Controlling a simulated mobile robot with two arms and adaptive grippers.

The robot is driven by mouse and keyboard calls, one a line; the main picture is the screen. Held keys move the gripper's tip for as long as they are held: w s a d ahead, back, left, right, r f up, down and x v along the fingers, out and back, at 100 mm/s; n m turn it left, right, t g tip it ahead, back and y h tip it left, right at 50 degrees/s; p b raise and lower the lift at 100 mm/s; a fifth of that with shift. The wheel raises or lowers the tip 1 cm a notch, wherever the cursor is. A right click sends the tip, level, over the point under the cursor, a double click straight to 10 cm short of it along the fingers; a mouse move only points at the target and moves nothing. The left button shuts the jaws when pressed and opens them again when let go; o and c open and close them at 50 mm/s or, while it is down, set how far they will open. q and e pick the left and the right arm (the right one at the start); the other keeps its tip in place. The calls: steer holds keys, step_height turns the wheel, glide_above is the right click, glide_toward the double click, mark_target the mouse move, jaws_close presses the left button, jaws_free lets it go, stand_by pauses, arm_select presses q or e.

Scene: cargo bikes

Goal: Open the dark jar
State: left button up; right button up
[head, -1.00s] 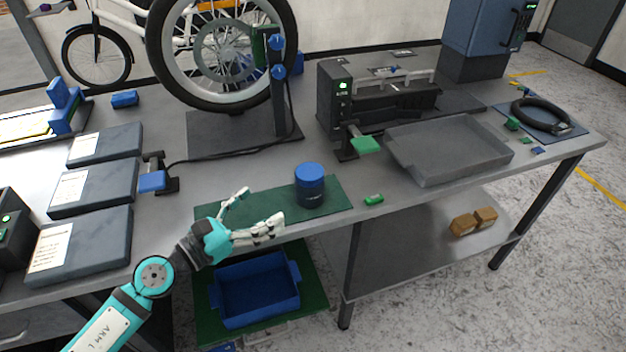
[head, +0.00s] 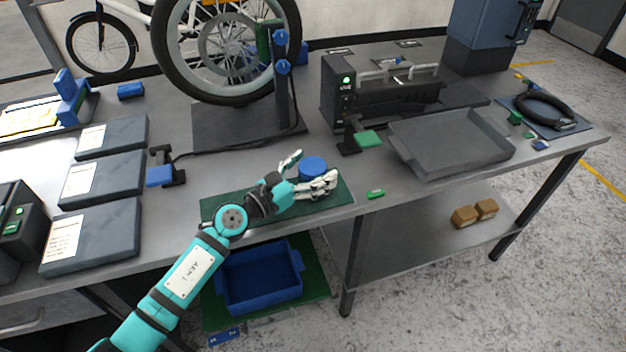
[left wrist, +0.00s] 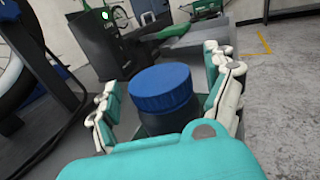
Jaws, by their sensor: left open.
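The dark jar with a blue lid (head: 312,166) stands upright on the green mat (head: 228,207) near the front edge of the bench. My left gripper (head: 312,175) is open with its fingers on either side of the jar. In the left wrist view the blue lid (left wrist: 160,86) and dark jar body (left wrist: 165,120) sit between the two spread fingers of my left gripper (left wrist: 165,100). I see a gap at the left finger; contact at the right finger I cannot tell. The lid is on the jar. The jar's lower part is hidden by the fingers. My right gripper is not in view.
A small green piece (head: 376,193) lies right of the mat. A grey tray (head: 455,168) stands farther right, and a green-handled clamp (head: 366,138) stands behind. A wheel on a stand (head: 225,50) is at the back. A blue bin (head: 258,280) sits below the bench.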

arm_select(q)
steer(key=c, duration=1.4)
step_height(320, 180, up, 10)
steer(key=p, duration=0.6)
steer(key=shift+r+p, duration=0.2)
steer(key=shift+p, duration=0.2)
steer(key=shift+r+p, duration=1.05)
steer(key=shift+r, duration=2.8)
steer(key=o, duration=0.7)
jaws_close()
